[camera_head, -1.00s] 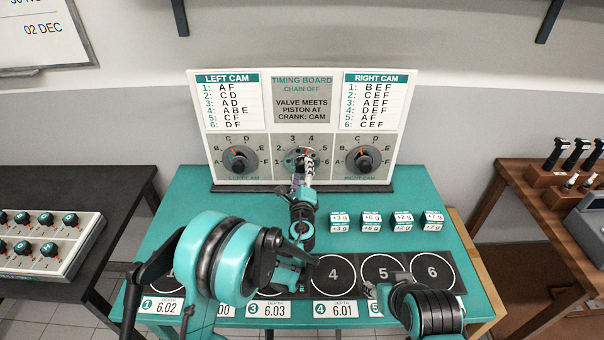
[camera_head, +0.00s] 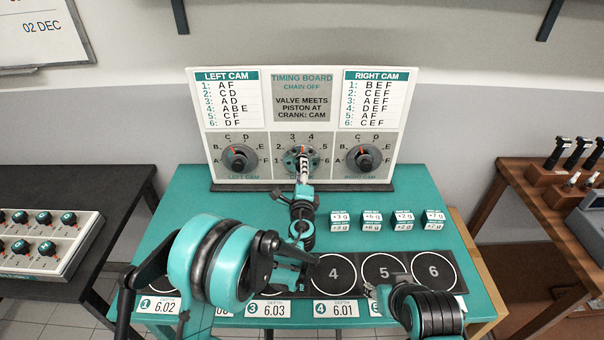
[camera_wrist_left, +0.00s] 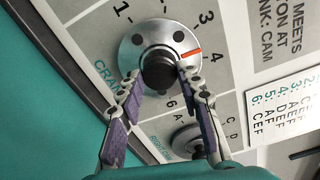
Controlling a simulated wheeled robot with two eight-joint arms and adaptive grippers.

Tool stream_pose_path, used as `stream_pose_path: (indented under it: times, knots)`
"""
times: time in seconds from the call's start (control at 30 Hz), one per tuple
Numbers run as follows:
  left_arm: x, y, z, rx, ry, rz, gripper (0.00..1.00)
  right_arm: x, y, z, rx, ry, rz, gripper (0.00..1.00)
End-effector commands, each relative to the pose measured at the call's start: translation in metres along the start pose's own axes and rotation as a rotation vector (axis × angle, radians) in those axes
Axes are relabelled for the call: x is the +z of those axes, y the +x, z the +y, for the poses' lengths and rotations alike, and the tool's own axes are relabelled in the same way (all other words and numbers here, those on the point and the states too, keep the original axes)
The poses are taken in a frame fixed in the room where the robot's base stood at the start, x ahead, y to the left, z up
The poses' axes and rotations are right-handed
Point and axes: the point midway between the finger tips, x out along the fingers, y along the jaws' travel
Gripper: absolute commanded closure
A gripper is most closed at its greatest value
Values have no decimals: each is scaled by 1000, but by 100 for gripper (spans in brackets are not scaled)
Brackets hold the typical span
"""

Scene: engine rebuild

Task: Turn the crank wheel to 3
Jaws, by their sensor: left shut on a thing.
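The crank wheel (camera_head: 290,158) is the middle dial on the timing board. In the left wrist view it is a silver disc (camera_wrist_left: 134,52) with a dark centre knob (camera_wrist_left: 158,68) and a red mark (camera_wrist_left: 191,55), which points close to the 4. The 1, 3, 4 and 6 show around it; other numbers are hidden by my fingers. My left gripper (camera_head: 303,163) is shut on the knob, one finger on each side, as the left wrist view (camera_wrist_left: 157,76) shows. My right gripper (camera_head: 372,291) is low at the right, apart from the board; its fingers are too small to read.
The left cam dial (camera_head: 240,158) and right cam dial (camera_head: 364,158) flank the crank wheel. Several small weight boxes (camera_head: 372,221) stand on the teal table (camera_head: 190,195). Numbered round pads (camera_head: 433,271) line its front. A dark side table (camera_head: 95,180) stands left.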

Motion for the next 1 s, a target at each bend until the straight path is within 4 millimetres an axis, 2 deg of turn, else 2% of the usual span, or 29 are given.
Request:
stream_pose_path:
  times: [0.2, 0.5, 1.0]
  knots:
    - [0, 0, 1, 0, -167, -1, 94, 4, 5, 0, 0, 0, 0, 60]
    - [1, 0, 0, 0, -328, -1, 94, 6, 8, 0, 0, 0, 0, 60]
    - [1, 0, 0, 0, -388, -1, 94, 6, 9, 0, 0, 0, 0, 60]
